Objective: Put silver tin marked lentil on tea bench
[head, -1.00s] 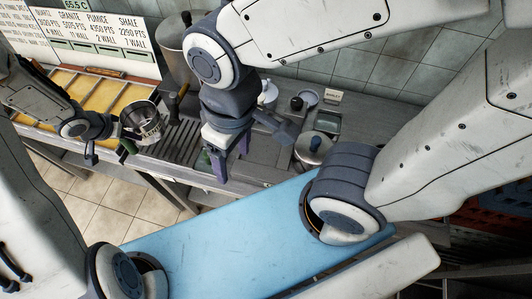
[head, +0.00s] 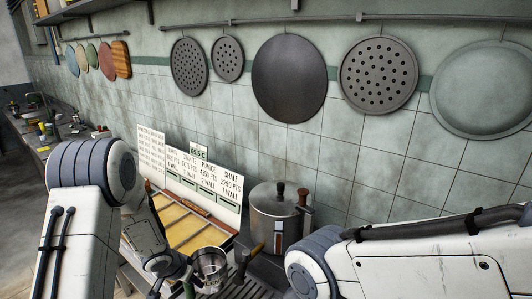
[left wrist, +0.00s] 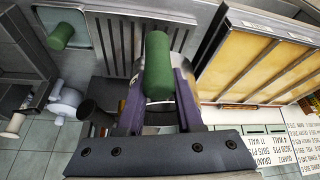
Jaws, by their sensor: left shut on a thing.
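A silver tin (head: 208,268) shows at the bottom of the head view, open at the top. I cannot tell which surface is the tea bench.
A large lidded steel pot (head: 276,222) stands right of the tin. A yellow-panelled tray (head: 172,226) and upright price boards (head: 205,182) are behind it. Slats (left wrist: 118,45) lie beside it. A cluttered counter (head: 62,150) runs along the far left wall. Round pans hang above.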

